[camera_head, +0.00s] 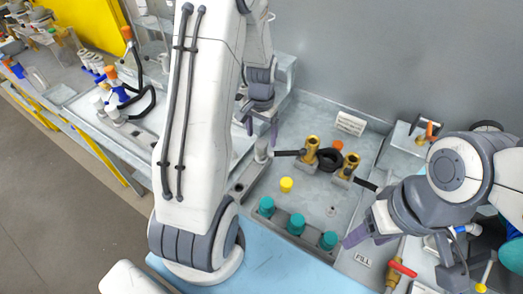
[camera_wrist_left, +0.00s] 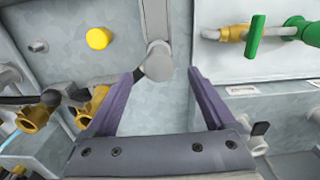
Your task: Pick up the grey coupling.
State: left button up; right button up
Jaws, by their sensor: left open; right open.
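A short grey cylindrical piece, which looks like the grey coupling (camera_head: 262,149), stands at the end of a flat grey bar on the metal bench. In the left wrist view the coupling (camera_wrist_left: 158,62) shows its round end between and just beyond the finger tips. My left gripper (camera_head: 261,128) is open above it, with one purple finger on each side; in the left wrist view the gripper (camera_wrist_left: 164,76) is empty. I cannot tell whether the fingers touch it. My right gripper (camera_head: 362,235) is open and low at the right, away from the coupling.
Brass valves (camera_head: 311,150) with black handles and a black ring (camera_head: 330,159) stand right of the coupling. A yellow cap (camera_head: 286,184) and a grey block with teal caps (camera_head: 297,224) lie nearer. A green-handled valve (camera_wrist_left: 256,36) shows in the left wrist view. A grey wall rises behind.

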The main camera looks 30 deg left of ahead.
aim_at(261, 142)
pick_arm(q)
jog(key=shift+s+f+p, duration=0.1)
jog(key=shift+f+p, duration=0.5)
jog(key=shift+f, duration=1.65)
grip_shut()
